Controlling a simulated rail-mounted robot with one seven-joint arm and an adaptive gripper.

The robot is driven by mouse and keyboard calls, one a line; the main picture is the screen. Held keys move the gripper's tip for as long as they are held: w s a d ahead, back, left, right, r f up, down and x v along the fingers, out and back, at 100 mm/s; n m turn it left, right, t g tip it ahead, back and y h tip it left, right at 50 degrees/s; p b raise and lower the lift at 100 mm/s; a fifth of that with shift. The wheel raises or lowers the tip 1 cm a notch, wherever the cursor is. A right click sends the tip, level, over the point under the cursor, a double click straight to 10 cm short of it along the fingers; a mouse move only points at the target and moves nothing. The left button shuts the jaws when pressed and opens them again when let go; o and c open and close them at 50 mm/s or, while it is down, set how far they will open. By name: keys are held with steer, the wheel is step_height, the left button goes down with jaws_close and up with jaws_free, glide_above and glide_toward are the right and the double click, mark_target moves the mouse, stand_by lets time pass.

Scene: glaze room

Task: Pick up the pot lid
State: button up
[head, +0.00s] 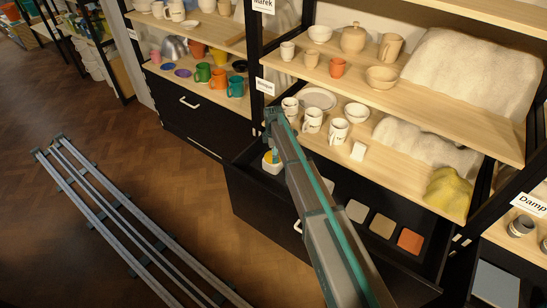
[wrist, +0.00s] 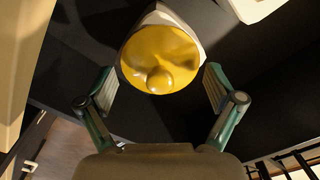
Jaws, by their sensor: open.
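My gripper (wrist: 160,92) is open, with one finger on each side of the lid's near part. A gap shows between each finger and the lid.
The drawer (head: 246,193) also holds several flat tiles, one of them orange (head: 410,240). Right above it is a shelf with white mugs (head: 312,120) and a plate (head: 319,98). A beige lidded jar (head: 354,38) stands higher up. Floor rails (head: 125,220) lie left.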

steer(key=shift+c, duration=0.2)
jaws_close()
steer(key=shift+s, duration=0.1)
stand_by(0.4)
